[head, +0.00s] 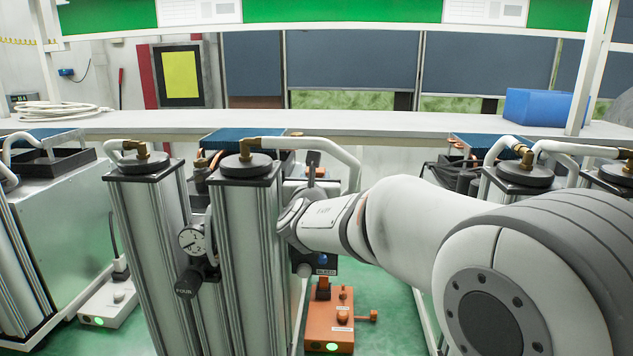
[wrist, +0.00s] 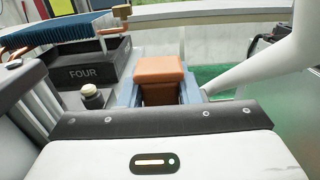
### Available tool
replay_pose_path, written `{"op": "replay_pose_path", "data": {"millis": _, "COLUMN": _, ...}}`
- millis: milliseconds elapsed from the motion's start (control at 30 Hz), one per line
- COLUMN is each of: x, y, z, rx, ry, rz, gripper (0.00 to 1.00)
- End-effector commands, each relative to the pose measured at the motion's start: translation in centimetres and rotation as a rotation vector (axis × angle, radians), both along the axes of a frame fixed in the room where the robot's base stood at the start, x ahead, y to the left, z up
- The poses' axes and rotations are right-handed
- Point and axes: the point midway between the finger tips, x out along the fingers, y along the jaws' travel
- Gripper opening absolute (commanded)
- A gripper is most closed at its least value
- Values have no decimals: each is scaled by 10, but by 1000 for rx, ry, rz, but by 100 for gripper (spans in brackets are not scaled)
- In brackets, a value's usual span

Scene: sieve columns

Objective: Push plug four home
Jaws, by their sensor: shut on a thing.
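In the wrist view my gripper (wrist: 160,97) has its blue-grey fingers shut on an orange block (wrist: 158,70). The block's lower part is hidden behind the gripper body. To its left is a black tray (wrist: 84,74) marked FOUR, with a pale-topped round knob (wrist: 92,96) in front of it. In the head view a black cylinder (head: 187,283) marked FOUR hangs below a round gauge (head: 193,240) between two columns. My arm reaches in from the right to the right-hand column (head: 245,260), and my fingers are hidden there. I cannot tell which piece is plug four.
An orange box (head: 330,325) with a lit green lamp stands low, right of the column. A white box (head: 108,303) with a green lamp lies at the left. Pale hoses (head: 330,150) arch over the columns. A long shelf (head: 390,127) runs behind. Green floor shows between the frames.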

Motion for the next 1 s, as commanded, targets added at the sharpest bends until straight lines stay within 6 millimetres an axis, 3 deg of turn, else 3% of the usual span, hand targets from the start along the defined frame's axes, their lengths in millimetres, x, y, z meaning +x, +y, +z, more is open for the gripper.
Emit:
{"op": "replay_pose_path", "data": {"millis": 33, "x": 0, "y": 0, "z": -7, "rx": 1, "ry": 3, "rz": 1, "gripper": 0}}
{"op": "replay_pose_path", "data": {"millis": 333, "x": 0, "y": 0, "z": -8, "rx": -1, "ry": 10, "rz": 1, "gripper": 0}}
{"op": "replay_pose_path", "data": {"millis": 367, "x": 0, "y": 0, "z": -8, "rx": -1, "ry": 10, "rz": 1, "gripper": 33}}
{"op": "replay_pose_path", "data": {"millis": 600, "x": 0, "y": 0, "z": -6, "rx": -1, "ry": 6, "rz": 0, "gripper": 53}}
{"op": "replay_pose_path", "data": {"millis": 867, "x": -2, "y": 0, "z": -5, "rx": 0, "ry": 3, "rz": 0, "gripper": 53}}
{"op": "replay_pose_path", "data": {"millis": 1000, "x": -16, "y": 1, "z": -5, "rx": 1, "ry": 1, "rz": 2, "gripper": 53}}
